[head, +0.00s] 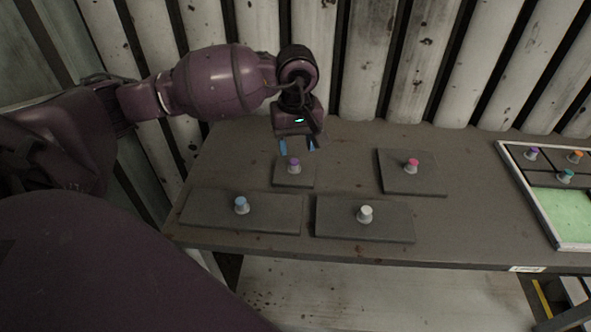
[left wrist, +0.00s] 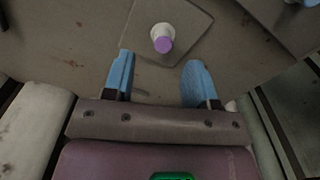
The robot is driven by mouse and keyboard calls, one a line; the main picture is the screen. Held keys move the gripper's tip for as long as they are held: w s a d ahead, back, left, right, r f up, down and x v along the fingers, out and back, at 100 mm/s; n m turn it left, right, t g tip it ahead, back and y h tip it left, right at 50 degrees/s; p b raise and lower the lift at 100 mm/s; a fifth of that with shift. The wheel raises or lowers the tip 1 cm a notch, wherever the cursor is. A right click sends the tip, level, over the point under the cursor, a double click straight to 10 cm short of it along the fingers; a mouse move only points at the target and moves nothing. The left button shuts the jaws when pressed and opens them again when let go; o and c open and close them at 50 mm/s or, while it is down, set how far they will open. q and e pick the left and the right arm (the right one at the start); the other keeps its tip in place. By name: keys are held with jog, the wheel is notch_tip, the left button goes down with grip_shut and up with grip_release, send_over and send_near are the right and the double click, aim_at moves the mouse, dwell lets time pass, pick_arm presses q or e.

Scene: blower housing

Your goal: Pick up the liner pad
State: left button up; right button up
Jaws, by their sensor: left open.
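Several flat dark grey pads with upright knobs lie on the table; I cannot tell by looks which one is the liner pad. The smallest pad (head: 284,180) has a purple-topped knob (head: 293,166). My left gripper (head: 297,146) is above and just behind it, blue fingers open and empty. In the left wrist view the same small pad (left wrist: 190,25) and its purple-topped knob (left wrist: 162,38) lie ahead of the open fingers (left wrist: 160,70), apart from them. Other pads carry a blue knob (head: 241,205), a white knob (head: 365,214) and a pink knob (head: 412,166). My right gripper is out of view.
The grey table (head: 345,160) has free room between the pads. A pale-rimmed tray (head: 545,222) at the right holds pads with purple, orange and teal knobs, with a bare green area in front. A ribbed, stained wall (head: 372,75) stands close behind the table.

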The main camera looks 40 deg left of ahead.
aim_at(295, 161)
pick_arm(q)
jog(key=shift+s+a+f, duration=0.1)
jog(key=shift+f, duration=1.3)
jog(key=shift+s+a+f, duration=0.1)
jog(key=shift+f, duration=1.3)
grip_shut()
